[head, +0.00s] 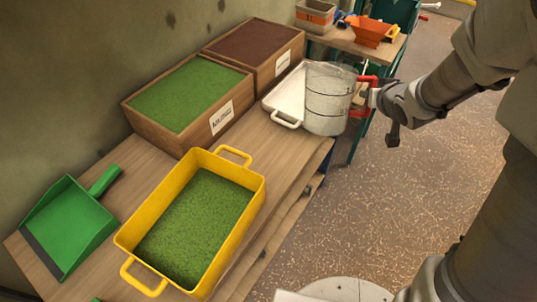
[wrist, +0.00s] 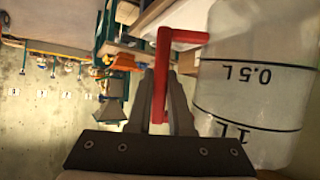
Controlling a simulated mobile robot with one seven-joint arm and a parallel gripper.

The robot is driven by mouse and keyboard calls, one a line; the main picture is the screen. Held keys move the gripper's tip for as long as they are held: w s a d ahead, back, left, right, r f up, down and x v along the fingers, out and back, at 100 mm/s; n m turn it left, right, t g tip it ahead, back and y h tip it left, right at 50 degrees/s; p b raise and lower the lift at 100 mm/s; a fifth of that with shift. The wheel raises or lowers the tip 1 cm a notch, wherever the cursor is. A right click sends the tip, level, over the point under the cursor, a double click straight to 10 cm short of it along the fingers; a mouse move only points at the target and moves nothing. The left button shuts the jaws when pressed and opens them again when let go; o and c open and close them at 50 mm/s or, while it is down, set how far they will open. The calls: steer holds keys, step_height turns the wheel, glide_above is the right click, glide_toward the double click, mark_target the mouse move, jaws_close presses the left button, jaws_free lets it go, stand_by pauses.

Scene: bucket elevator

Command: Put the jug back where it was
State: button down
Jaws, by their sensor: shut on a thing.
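The jug (head: 328,98) is clear, with dark measuring lines and a red handle on its right side. It stands upright in the head view, at the right end of the white tray (head: 285,112) near the bench edge. I cannot tell whether its base touches the tray or hangs just above it. My gripper (head: 367,96) comes from the right and is shut on the red handle. In the wrist view my gripper (wrist: 160,80) has its fingers either side of the handle (wrist: 161,70), and the jug wall (wrist: 245,105) with its 0.5 L and 1 L marks fills the right.
A yellow tray of green granules (head: 258,192) and a green dustpan (head: 65,225) lie on the bench. Wooden boxes of green (head: 190,140) and brown material (head: 275,70) stand behind. A second table (head: 345,40) holds an orange hopper (head: 374,30). Floor right of the bench is clear.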

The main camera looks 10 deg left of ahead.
steer(key=shift+w+a+f+n+t+y+b, duration=0.3)
steer(key=shift+w+a+f+n+y+b, duration=0.25)
steer(key=shift+a+f+b, duration=2.4)
steer(key=shift+w+a+f+n+t+y+b, duration=0.35)
steer(key=shift+a+f+y+b, duration=0.35)
steer(key=shift+a+f+b, duration=2.25)
steer(key=shift+w+a+f+n+t+y+b, duration=0.25)
steer(key=shift+w+a+f+n+y+b, duration=0.35)
steer(key=shift+a+f+b, duration=2.35)
steer(key=d+r+b, duration=0.2)
steer(key=r, duration=0.1)
steer(key=shift+s, duration=0.1)
steer(key=shift+f+b, duration=0.2)
steer(key=shift+b, duration=0.15)
steer(key=c, duration=0.8)
jaws_free()
